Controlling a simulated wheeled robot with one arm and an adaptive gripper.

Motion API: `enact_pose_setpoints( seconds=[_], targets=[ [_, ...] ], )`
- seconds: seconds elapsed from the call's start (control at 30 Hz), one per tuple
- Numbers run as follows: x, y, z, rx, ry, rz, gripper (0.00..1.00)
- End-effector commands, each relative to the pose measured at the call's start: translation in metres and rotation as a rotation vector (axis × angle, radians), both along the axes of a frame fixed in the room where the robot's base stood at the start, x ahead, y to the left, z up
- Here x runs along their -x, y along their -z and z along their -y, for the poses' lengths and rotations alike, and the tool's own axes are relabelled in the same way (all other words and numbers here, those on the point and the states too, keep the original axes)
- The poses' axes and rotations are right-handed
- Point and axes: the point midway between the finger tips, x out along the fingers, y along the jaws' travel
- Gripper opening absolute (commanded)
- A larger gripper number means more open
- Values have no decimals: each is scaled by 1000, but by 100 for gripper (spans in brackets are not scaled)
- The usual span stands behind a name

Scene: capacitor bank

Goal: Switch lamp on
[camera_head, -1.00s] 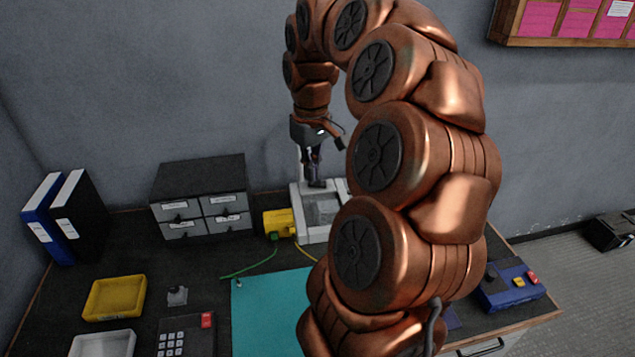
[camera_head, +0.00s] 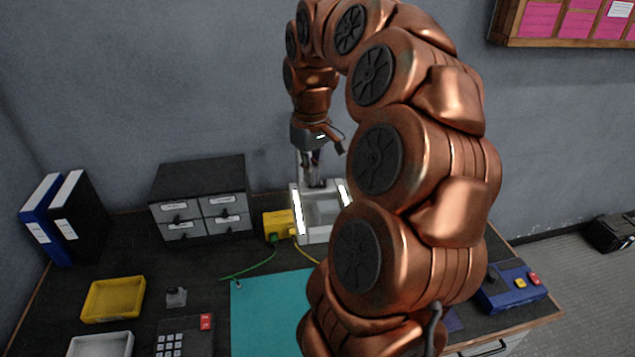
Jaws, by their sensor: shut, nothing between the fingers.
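The lamp (camera_head: 322,234) is a light grey frame at the back of the table, beyond the teal mat. Two bright white strips on it are lit, one on its left side (camera_head: 298,212) and one on its right. My gripper (camera_head: 315,182) points down at the back edge of the lamp, with its fingers shut and empty. The fingertips are close to the lamp's top; I cannot tell whether they touch it. The switch itself is not visible. My arm hides the right part of the lamp.
A yellow box (camera_head: 277,223) with green and yellow cables stands just left of the lamp. A drawer unit (camera_head: 203,200) and binders (camera_head: 72,215) stand further left. Yellow (camera_head: 114,299) and white (camera_head: 100,345) trays lie in front. A blue button box (camera_head: 512,288) sits at right.

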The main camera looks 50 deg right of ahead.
Motion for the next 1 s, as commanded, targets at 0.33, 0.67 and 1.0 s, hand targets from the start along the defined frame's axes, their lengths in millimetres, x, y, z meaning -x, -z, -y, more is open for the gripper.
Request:
enact_pose_setpoints(
  seconds=[0.33, 0.67, 1.0],
  targets=[
    [0, -6, 0, -1, 0, -1, 0],
    [0, -29, 0, 1, 0, 1, 0],
    [0, -50, 0, 0, -1, 0, 0]
  ],
)
